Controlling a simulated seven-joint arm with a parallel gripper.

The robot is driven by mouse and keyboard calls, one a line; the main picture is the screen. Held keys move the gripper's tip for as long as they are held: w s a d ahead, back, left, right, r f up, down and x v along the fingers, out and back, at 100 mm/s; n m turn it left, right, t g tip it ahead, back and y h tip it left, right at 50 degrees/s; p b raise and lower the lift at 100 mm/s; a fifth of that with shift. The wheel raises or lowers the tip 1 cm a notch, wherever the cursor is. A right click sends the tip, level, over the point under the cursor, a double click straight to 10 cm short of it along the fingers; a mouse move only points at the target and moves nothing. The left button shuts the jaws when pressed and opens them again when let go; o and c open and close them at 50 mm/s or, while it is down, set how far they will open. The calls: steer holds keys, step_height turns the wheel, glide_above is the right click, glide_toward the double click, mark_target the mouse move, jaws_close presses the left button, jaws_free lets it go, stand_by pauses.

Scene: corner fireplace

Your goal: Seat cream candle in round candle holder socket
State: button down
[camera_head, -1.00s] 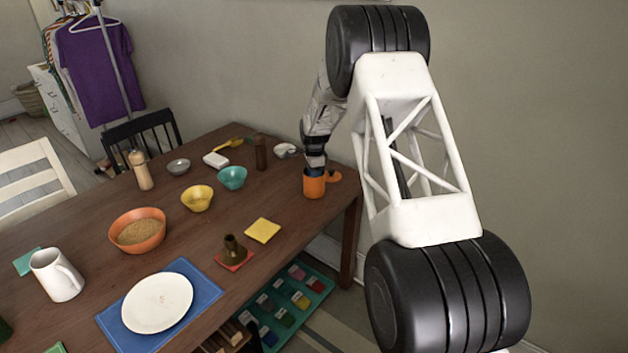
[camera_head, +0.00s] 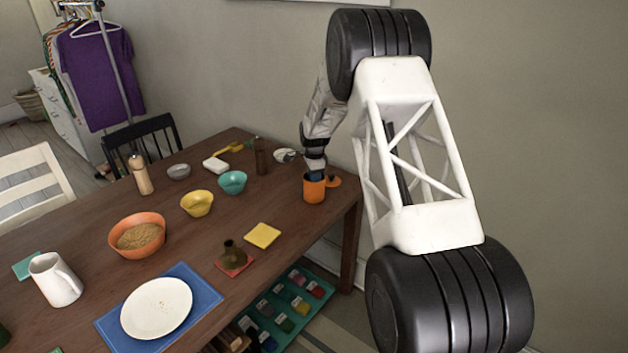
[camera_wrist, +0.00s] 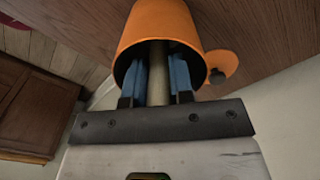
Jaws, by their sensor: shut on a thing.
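A pale cream candle (camera_wrist: 159,75) stands between the blue fingers of my gripper (camera_wrist: 163,70) in the wrist view. My gripper is shut on it, and the fingers reach inside the open mouth of an orange canister (camera_wrist: 165,22). The candle's far end is hidden in the canister. In the head view my gripper (camera_head: 316,175) points down into the orange canister (camera_head: 314,191) near the table's right end; the candle cannot be made out there. A dark brownish candle holder (camera_head: 231,249) with a narrow round neck stands on a red coaster (camera_head: 235,265) at the front table edge.
An orange lid (camera_head: 333,181) lies beside the canister. A yellow square (camera_head: 262,235) lies between canister and holder. Teal (camera_head: 232,182), yellow (camera_head: 197,203) and orange (camera_head: 116,243) bowls stand further left, with a dark mill (camera_head: 261,156) behind. A white plate (camera_head: 157,307) lies front left.

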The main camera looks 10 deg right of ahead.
step_height(320, 180, up, 9)
steer(key=shift+r, duration=0.1)
stand_by(0.4)
stand_by(0.7)
steer(key=shift+r, duration=1.2)
steer(key=s+a+n, duration=0.1)
steer(key=s+a, duration=0.7)
steer(key=s, duration=0.2)
steer(key=s+a+n, duration=0.1)
steer(key=s+a, duration=0.7)
steer(key=s, duration=0.2)
steer(key=s+a+n, duration=0.1)
steer(key=s+a, duration=0.2)
steer(key=s, duration=0.9)
steer(key=s+a+f+n, duration=0.1)
steer(key=s+a, duration=0.1)
steer(key=s, duration=1)
steer(key=shift+a+f+n, duration=0.25)
steer(key=shift+a+n, duration=0.05)
steer(key=shift+a, duration=0.1)
